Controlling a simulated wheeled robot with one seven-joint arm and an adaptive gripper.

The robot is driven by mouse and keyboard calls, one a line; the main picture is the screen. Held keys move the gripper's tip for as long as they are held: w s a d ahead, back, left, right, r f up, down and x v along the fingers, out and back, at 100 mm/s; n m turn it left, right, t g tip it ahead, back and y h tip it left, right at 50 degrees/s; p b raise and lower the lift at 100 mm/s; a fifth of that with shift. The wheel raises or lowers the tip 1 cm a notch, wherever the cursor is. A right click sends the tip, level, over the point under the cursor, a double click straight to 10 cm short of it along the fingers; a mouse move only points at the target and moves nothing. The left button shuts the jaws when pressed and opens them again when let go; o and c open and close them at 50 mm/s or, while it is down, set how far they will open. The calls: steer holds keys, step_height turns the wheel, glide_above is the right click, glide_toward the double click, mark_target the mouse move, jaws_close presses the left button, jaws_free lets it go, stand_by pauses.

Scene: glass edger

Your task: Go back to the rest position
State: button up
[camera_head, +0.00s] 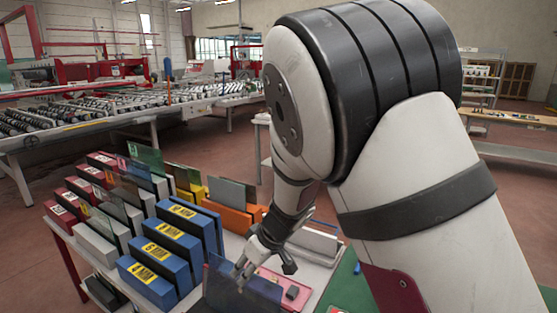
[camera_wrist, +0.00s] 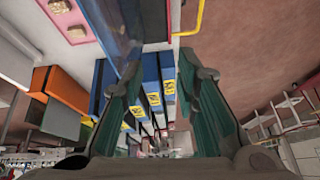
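My gripper (camera_head: 264,268) hangs over the front of the table in the head view, beside a dark bluish glass pane (camera_head: 242,293). In the wrist view my gripper (camera_wrist: 158,75) has its two fingers wide apart with nothing held between them. A dark blue panel (camera_wrist: 116,28) lies close by the left finger there; I cannot tell whether they touch. My arm fills much of the right of the head view and hides what is behind it.
Blue slotted blocks (camera_head: 172,249), red and white blocks (camera_head: 97,241) and an orange block (camera_head: 232,219) crowd the table, some holding upright glass panes (camera_head: 146,158). A pink tray (camera_head: 297,292) lies near the gripper. A roller conveyor (camera_head: 100,117) stands behind; open floor lies between.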

steer(key=w+d+r+m+t, duration=0.2)
steer(key=w+d+r+t, duration=0.1)
steer(key=d+r, duration=0.3)
steer(key=w+d+r+m+t, duration=0.1)
steer(key=w+d+r+t, duration=0.2)
steer(key=r, duration=0.5)
steer(key=s+d+r+m+t+h, duration=0.1)
steer(key=s+d+r+m+h, duration=0.15)
steer(key=d+r, duration=0.35)
steer(key=s+d+r+m+t+h, duration=0.1)
steer(key=s+d+r+m+h, duration=0.15)
steer(key=d, duration=0.55)
steer(key=s+d+r+m+g+h, duration=0.1)
steer(key=s+d, duration=0.3)
steer(key=s, duration=0.3)
steer(key=s+d+r+m+g+h, duration=0.1)
steer(key=s+d+m, duration=0.15)
steer(key=s, duration=0.35)
steer(key=s+a+f+g+y, duration=0.1)
steer(key=s, duration=0.6)
steer(key=s+a+f+g, duration=0.2)
steer(key=s, duration=0.6)
steer(key=shift+n+y, duration=0.4)
steer(key=shift+n, duration=0.05)
steer(key=shift+w, duration=0.1)
